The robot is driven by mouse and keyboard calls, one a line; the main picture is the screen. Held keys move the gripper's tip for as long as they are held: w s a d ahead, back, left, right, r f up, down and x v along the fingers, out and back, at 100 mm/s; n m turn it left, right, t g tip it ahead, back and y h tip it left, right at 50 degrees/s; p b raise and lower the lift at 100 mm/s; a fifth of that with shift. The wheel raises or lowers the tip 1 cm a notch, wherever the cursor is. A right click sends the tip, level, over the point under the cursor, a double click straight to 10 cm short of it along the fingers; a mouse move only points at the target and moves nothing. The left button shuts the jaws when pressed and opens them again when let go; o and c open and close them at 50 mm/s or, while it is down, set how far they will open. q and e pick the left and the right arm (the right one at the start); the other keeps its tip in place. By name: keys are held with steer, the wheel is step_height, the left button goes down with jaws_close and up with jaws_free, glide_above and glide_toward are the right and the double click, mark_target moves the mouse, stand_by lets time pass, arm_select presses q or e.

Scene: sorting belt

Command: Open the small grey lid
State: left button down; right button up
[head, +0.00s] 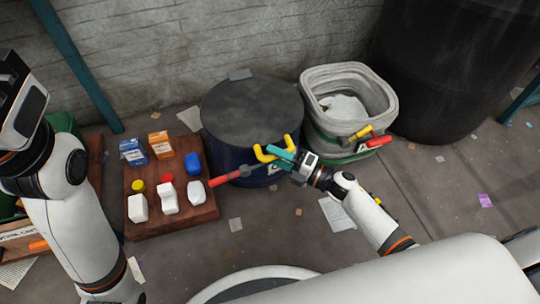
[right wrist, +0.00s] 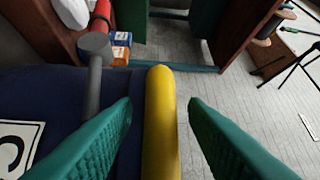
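The round dark grey lid (head: 252,105) lies flat and closed on a dark blue bin (head: 222,146) in the head view. A yellow handle (head: 261,154) sticks out at its front edge. My right gripper (head: 283,154) is at this handle, with its teal fingers pointing left. In the right wrist view the yellow handle (right wrist: 161,125) runs between the two fingers of my right gripper (right wrist: 160,108). The fingers are apart, with a gap on each side of the handle. My left arm stands at the left of the head view; its fingers do not show.
A red-handled lever (head: 224,179) with a grey end juts from the bin's front left. A wooden board (head: 190,220) with boxes and bottles lies left. An open pale bin (head: 312,88) stands right, a big black container (head: 440,70) behind it. Floor in front is mostly clear.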

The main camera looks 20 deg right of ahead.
steer(key=shift+x, duration=1.05)
jaws_close()
steer(key=shift+r, duration=0.1)
